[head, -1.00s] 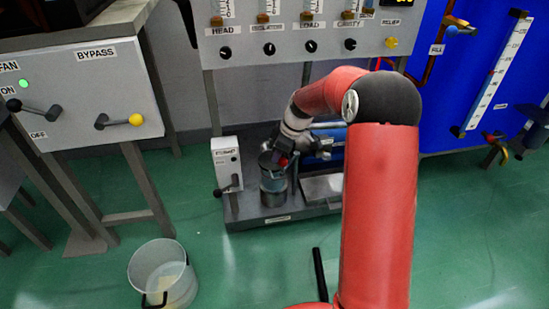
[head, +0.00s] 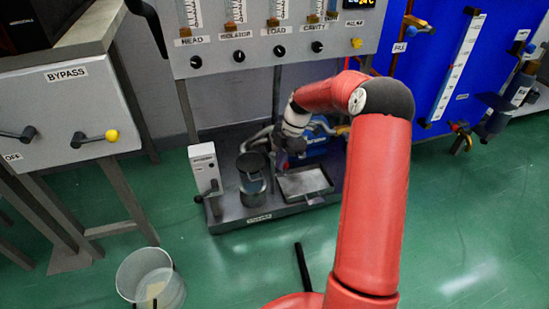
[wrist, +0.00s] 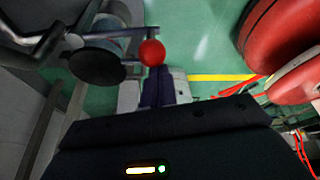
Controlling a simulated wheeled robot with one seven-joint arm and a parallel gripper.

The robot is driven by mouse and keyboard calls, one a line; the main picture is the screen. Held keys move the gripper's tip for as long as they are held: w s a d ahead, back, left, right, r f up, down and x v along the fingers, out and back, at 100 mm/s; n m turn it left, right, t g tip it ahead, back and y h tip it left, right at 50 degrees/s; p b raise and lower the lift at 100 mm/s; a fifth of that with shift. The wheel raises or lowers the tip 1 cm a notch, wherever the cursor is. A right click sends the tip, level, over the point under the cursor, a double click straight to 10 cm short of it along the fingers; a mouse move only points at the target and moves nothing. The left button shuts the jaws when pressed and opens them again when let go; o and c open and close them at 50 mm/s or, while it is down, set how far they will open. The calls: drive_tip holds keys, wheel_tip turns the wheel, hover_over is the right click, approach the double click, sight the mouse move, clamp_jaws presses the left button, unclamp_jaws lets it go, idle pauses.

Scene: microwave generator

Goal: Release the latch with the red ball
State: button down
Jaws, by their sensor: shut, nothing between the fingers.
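The red ball (wrist: 152,52) shows in the wrist view at the end of a thin metal latch bar (wrist: 128,63), beside the dark round lid (wrist: 98,60) of a canister. My gripper (wrist: 158,76) is shut and empty, its fingertips close to the ball. I cannot tell whether they touch it. In the head view the canister (head: 252,182) stands on the low grey bench, and my gripper (head: 281,158) is just right of its top. The ball and latch cannot be made out there.
A white box with a black lever (head: 205,172) stands left of the canister, and a shallow metal tray (head: 305,182) to its right. Behind is a blue pump (head: 312,146). A clear bucket (head: 150,278) and a black bar (head: 302,266) are on the green floor.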

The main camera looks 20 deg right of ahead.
drive_tip(key=shift+d, duration=0.5)
idle(0.3)
drive_tip(key=shift+a, duration=0.3)
wheel_tip(320, 180, up, 10)
drive_tip(key=p, duration=0.2)
drive_tip(key=shift+s, duration=0.1)
idle(0.3)
